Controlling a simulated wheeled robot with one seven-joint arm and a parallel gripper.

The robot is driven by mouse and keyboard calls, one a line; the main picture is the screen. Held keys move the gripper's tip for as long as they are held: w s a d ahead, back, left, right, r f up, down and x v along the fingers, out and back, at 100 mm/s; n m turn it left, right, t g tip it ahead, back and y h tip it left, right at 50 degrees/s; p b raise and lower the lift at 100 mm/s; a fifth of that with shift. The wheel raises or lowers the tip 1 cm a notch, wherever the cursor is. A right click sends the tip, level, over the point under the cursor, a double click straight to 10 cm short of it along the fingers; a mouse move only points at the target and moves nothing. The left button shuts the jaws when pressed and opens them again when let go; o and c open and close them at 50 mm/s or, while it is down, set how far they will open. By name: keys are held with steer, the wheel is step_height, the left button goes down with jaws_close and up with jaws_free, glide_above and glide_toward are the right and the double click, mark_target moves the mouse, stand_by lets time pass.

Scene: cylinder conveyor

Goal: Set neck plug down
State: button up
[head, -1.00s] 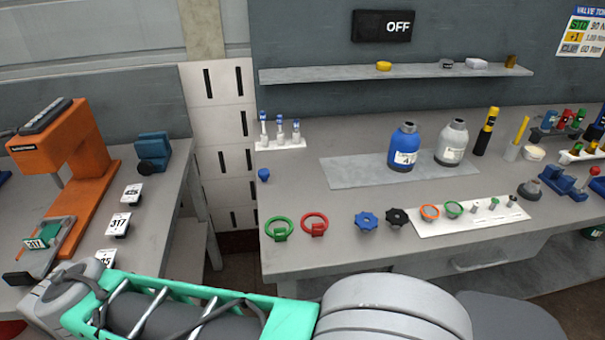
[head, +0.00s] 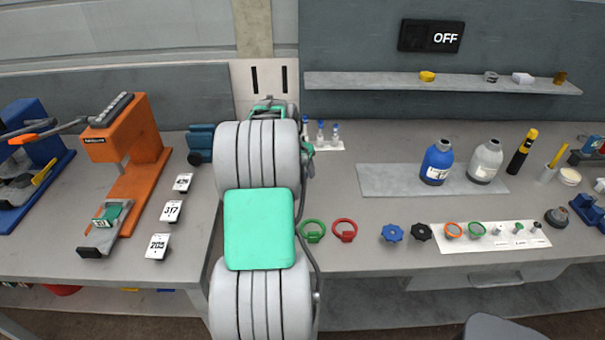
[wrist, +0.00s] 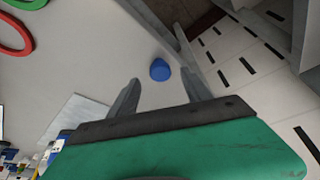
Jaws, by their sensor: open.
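The blue neck plug (wrist: 159,69) rests on the grey bench top in the wrist view, close to the bench edge. My gripper (wrist: 160,88) is open, its two dark fingers spread apart. The plug shows beyond and between the fingertips, and neither finger appears to touch it. I cannot tell the height of the fingers above the bench. In the head view my arm hides the plug and most of the gripper. A blue bottle (head: 437,163) and a grey bottle (head: 485,162) stand on a grey mat (head: 385,182); their necks are small in the picture.
Green (head: 313,231) and red (head: 345,230) rings lie near the bench front. Blue (head: 392,233) and black (head: 421,232) knobs lie to their right. A rack of blue-topped pieces (head: 321,135) stands behind. An orange press (head: 130,145) stands on the left table.

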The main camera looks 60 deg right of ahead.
mark_target(302, 178)
steer(key=x, duration=0.2)
steer(key=shift+d+f, duration=0.15)
steer(key=shift+f, duration=0.2)
steer(key=shift+c, duration=0.3)
jaws_close()
